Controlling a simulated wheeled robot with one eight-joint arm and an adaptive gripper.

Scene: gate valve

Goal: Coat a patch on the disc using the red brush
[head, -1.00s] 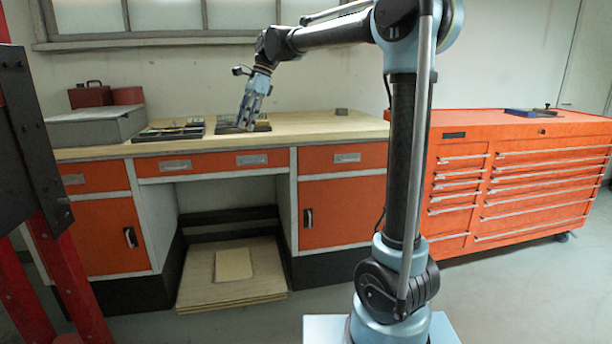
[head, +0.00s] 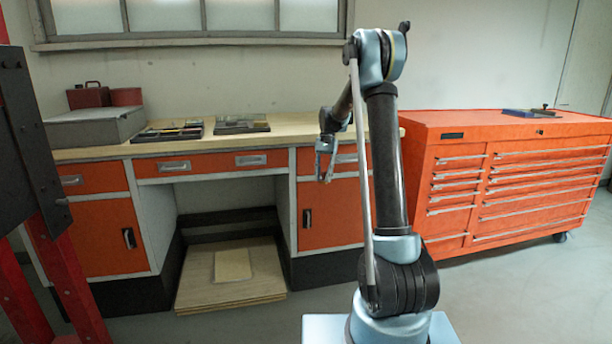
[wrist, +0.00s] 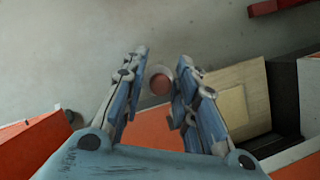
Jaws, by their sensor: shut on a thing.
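My gripper (head: 325,176) hangs in front of the bench's right cabinet, fingers pointing down, clear of the bench top. In the wrist view its two fingers (wrist: 162,84) are close around a small round brown-red end with a pale rim, probably the red brush (wrist: 159,83) seen end-on. The handle and bristles cannot be made out, and in the head view the held thing is too small to tell. I cannot identify the disc in either view.
The wooden bench top (head: 290,129) carries two dark trays, a left one (head: 168,133) and a right one (head: 241,124). A grey box (head: 95,128) stands at left. A red frame (head: 75,270) stands front left. An orange tool chest (head: 520,180) is at right. The floor between is clear.

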